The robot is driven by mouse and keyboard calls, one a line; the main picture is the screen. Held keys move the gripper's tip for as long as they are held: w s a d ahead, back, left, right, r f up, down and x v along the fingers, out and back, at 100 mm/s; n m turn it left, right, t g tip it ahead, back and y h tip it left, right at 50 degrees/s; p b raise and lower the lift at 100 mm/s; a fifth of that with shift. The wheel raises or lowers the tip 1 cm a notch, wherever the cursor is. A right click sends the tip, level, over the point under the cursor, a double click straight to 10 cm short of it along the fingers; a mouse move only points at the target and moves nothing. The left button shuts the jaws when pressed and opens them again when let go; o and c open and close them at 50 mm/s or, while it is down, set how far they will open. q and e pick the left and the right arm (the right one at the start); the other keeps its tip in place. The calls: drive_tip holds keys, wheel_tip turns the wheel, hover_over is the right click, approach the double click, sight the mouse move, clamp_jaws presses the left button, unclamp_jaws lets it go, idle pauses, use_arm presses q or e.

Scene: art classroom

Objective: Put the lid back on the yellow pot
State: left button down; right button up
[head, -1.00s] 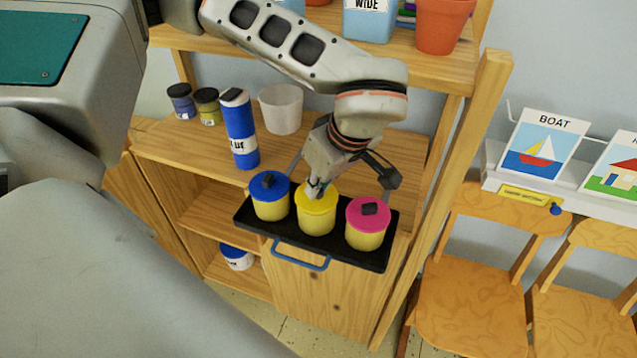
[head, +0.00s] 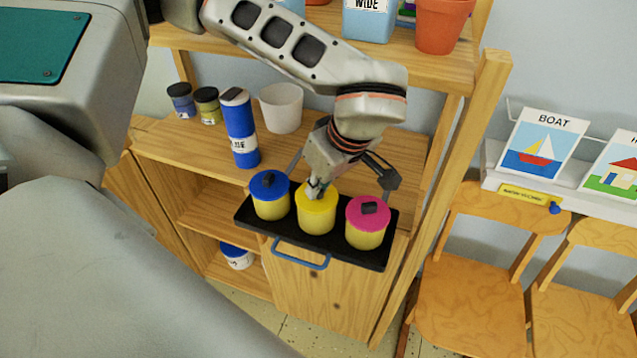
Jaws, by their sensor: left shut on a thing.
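The yellow pot (head: 317,222) stands in the middle of a black tray (head: 378,262) on the wooden shelf. The yellow lid (head: 325,198) sits on top of the pot and looks level. My left gripper (head: 316,189) comes down from above and is shut on the lid's knob, which its fingers mostly hide. A pot with a blue lid (head: 269,186) stands to the left, and a pot with a pink lid (head: 368,214) to the right, both in the same tray. My right gripper is not in view.
A blue bottle (head: 240,130), a white cup (head: 281,107) and two small jars (head: 207,105) stand behind on the shelf. An upper shelf (head: 440,68) with a terracotta pot (head: 443,24) is above. A wooden post (head: 440,190) rises right of the tray.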

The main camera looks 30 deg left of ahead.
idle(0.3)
use_arm(q)
drive_tip(key=c, duration=1.5)
unclamp_jaws()
drive_tip(key=shift+r+p, duration=1.3)
drive_tip(key=shift+r, duration=0.45)
drive_tip(key=shift+r+p, duration=1.35)
drive_tip(key=shift+r, duration=0.4)
clamp_jaws()
